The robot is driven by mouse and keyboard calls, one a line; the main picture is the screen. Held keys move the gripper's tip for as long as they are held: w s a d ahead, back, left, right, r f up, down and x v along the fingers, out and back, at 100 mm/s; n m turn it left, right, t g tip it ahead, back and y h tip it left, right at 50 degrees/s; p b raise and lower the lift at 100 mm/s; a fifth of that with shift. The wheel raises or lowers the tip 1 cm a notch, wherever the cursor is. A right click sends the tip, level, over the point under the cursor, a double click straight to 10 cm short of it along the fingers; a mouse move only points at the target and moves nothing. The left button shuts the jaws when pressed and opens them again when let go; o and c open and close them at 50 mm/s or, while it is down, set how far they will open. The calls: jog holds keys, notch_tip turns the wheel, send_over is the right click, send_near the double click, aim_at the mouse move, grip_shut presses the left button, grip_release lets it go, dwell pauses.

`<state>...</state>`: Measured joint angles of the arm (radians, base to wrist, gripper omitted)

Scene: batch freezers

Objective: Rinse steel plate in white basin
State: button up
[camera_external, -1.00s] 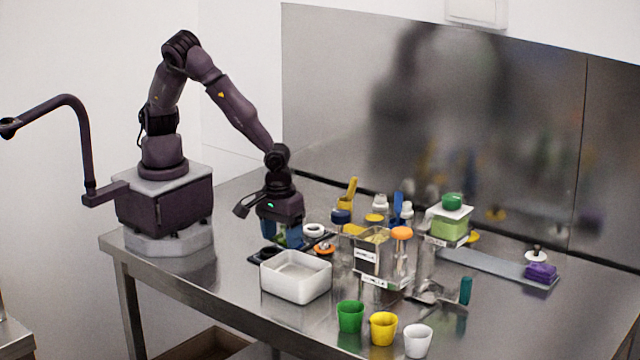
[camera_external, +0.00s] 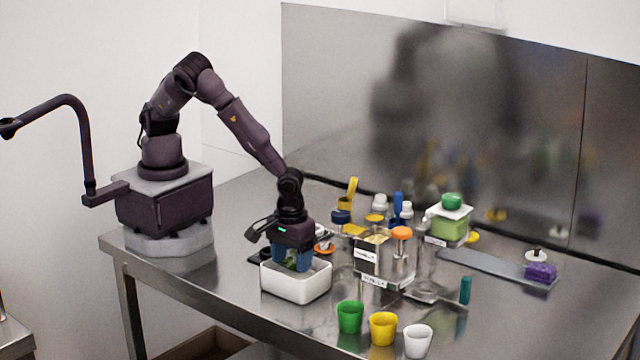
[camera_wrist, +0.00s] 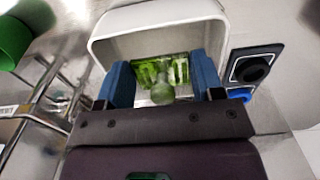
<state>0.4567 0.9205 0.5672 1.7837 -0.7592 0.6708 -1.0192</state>
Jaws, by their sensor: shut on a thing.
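The white basin (camera_external: 296,287) stands on the steel table in front of my arm. Its rim and inside also show at the top of the wrist view (camera_wrist: 155,22). My gripper (camera_external: 291,263) points down with its blue fingertips inside the basin's opening. In the wrist view my gripper (camera_wrist: 162,82) is shut on a shiny green-tinted piece (camera_wrist: 150,72) with a rounded knob. I cannot tell from its look whether this is the steel plate. Its lower part and any liquid in the basin are hard to make out.
Green (camera_external: 350,317), yellow (camera_external: 383,329) and white (camera_external: 418,341) cups stand at the front edge. A clear box (camera_external: 384,262) is right of the basin. A dark holder (camera_wrist: 254,66) lies beside the basin.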

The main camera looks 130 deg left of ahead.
jog(key=shift+f, duration=2.3)
jog(key=shift+r, duration=4)
jog(key=shift+r, duration=0.1)
jog(key=shift+r, duration=1.9)
